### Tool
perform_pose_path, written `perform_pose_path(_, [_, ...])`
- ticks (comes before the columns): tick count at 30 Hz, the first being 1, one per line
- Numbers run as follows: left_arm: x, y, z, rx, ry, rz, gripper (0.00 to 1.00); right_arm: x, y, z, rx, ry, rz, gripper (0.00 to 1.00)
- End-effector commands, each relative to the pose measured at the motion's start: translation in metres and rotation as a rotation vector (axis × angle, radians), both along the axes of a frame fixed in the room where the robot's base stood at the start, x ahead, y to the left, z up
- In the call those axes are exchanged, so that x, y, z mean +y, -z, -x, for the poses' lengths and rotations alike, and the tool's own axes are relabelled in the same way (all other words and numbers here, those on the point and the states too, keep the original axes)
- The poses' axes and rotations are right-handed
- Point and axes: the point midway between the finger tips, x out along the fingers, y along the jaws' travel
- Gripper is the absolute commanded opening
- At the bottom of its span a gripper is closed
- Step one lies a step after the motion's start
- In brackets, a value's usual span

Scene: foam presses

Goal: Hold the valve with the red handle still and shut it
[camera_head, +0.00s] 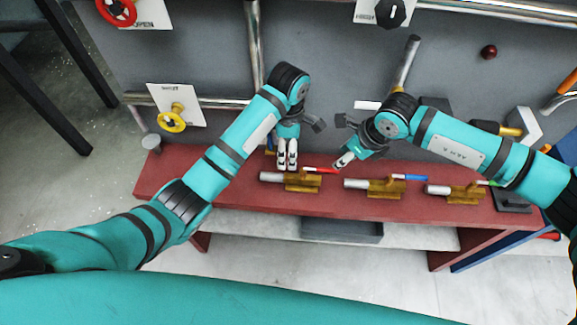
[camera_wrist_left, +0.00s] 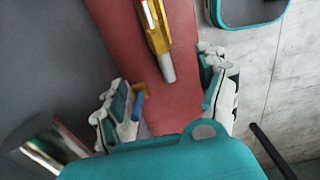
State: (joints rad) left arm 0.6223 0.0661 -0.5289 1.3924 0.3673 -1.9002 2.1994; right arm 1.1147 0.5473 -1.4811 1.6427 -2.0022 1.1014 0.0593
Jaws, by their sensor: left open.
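The valve with the red handle (camera_head: 304,182) lies on the red bench, the leftmost of three brass valves. Its red handle (camera_head: 320,170) points right. My left gripper (camera_head: 287,155) is just above and behind its left part, fingers pointing down. In the left wrist view my left gripper (camera_wrist_left: 164,98) is open and empty, and a brass valve body (camera_wrist_left: 157,38) with a grey pipe end lies ahead between the fingers, apart from them. My right gripper (camera_head: 346,159) is close to the tip of the red handle; I cannot tell whether it touches it or how far it is open.
A valve with a blue handle (camera_head: 386,188) and one with a green handle (camera_head: 456,192) lie further right on the red bench (camera_head: 160,178). A grey panel with pipes stands behind, with a yellow handwheel (camera_head: 172,122) on it. A small blue piece (camera_wrist_left: 138,105) shows by a left finger.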

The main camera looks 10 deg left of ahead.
Motion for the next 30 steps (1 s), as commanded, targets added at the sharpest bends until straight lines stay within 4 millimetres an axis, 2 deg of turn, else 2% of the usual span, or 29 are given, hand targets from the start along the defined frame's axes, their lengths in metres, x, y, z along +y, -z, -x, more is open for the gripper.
perform_pose_path(3, [0.001,0.025,0.001,0.005,0.000,-0.003,0.75,0.000,0.000,0.000,0.000,0.000,0.000,0.38])
perform_pose_path(18, [0.001,0.122,0.001,0.005,0.001,-0.002,0.75,0.000,0.000,0.000,0.000,0.000,0.000,0.38])
perform_pose_path(24, [0.000,0.145,0.000,0.003,0.001,0.000,0.75,0.000,0.000,0.000,0.000,0.000,0.000,0.38])
perform_pose_path(30, [0.001,0.153,0.000,0.002,0.001,0.000,0.75,0.000,0.000,0.000,0.000,0.000,0.000,0.38])
